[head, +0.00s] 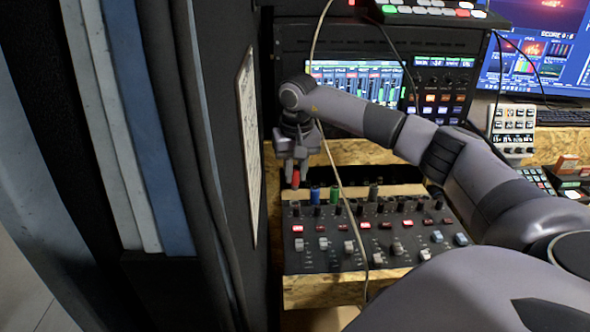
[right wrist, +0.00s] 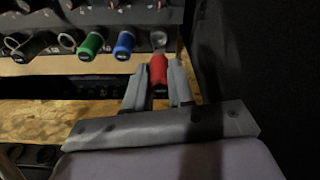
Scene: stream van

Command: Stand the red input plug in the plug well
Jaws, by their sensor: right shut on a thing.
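My right gripper (head: 293,166) is shut on the red input plug (head: 295,180), at the left end of a row of plugs behind the mixer. In the right wrist view the red plug (right wrist: 158,72) sits between the two fingers (right wrist: 158,84), with its far end close to a grey round socket (right wrist: 158,39). I cannot tell whether the plug is inside a well or just above it. A blue plug (right wrist: 124,42) and a green plug (right wrist: 91,45) stand in the same row beside it. My left gripper is not in view.
The mixer (head: 375,250) with knobs and buttons lies in front of the plug row. A thin cable (head: 338,180) hangs down across the row. A dark wall panel (head: 225,150) stands close on the left. A rack unit with a screen (head: 355,80) is behind.

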